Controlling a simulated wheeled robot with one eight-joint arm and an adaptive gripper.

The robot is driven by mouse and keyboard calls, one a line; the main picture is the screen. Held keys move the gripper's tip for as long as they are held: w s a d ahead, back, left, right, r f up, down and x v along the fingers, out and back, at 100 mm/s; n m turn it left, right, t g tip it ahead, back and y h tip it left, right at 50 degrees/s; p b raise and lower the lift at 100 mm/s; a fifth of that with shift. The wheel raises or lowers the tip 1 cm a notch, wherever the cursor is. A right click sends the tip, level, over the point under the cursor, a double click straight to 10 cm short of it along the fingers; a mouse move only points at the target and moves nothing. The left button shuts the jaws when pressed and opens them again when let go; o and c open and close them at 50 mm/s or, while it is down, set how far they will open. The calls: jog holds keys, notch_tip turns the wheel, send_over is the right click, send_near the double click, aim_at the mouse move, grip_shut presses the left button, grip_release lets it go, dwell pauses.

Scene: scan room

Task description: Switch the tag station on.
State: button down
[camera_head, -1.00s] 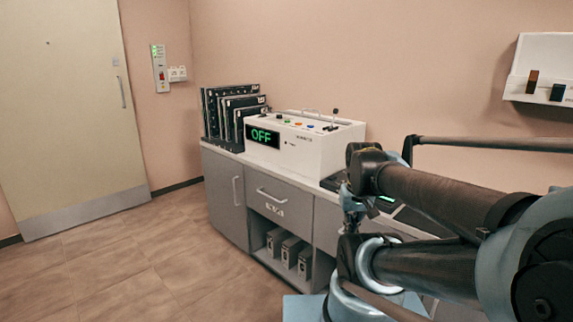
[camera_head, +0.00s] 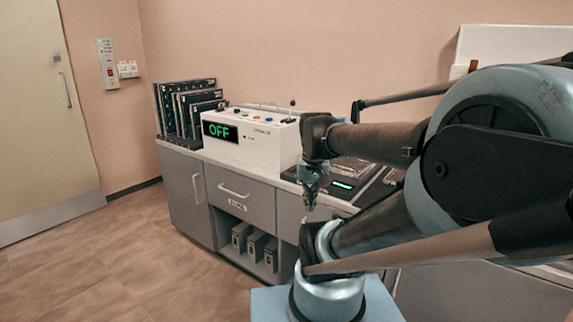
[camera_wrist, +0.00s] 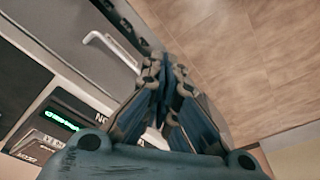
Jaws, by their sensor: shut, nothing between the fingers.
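A white console box (camera_head: 262,146) stands on the grey counter, and its front display (camera_head: 219,132) reads OFF in green. Coloured buttons and a small upright lever (camera_head: 292,108) are on its top. A flat dark device with a lit green strip (camera_head: 343,185) lies to its right; the strip also shows in the wrist view (camera_wrist: 60,119). I cannot tell from labels which one is the tag station. My gripper (camera_head: 310,197) is shut and empty, pointing down in front of the counter's edge, right of the console. Its fingers (camera_wrist: 160,75) are together in the wrist view.
Dark binders (camera_head: 188,108) stand left of the console. A wall panel with a red switch (camera_head: 108,64) is beside the door (camera_head: 40,120). The cabinet (camera_head: 240,190) has handles and an open shelf with grey boxes. The floor (camera_head: 130,250) at left is clear.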

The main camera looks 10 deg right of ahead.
jog(key=w+r+m+g, duration=0.1)
jog(key=w+r+m, duration=0.1)
jog(key=w+r, duration=0.45)
jog(key=w+r+m, duration=0.2)
jog(key=w+r, duration=0.2)
jog(key=w, duration=0.5)
notch_tip(320, 180, up, 3)
jog(key=m+g, duration=0.1)
jog(key=m, duration=0.3)
send_over(291, 169)
jog(key=shift+w, duration=0.25)
jog(key=shift+f, duration=0.1)
notch_tip(291, 169, down, 14)
jog(key=shift+a+r, duration=0.1)
jog(key=shift+a, duration=0.05)
jog(key=shift+s, duration=0.1)
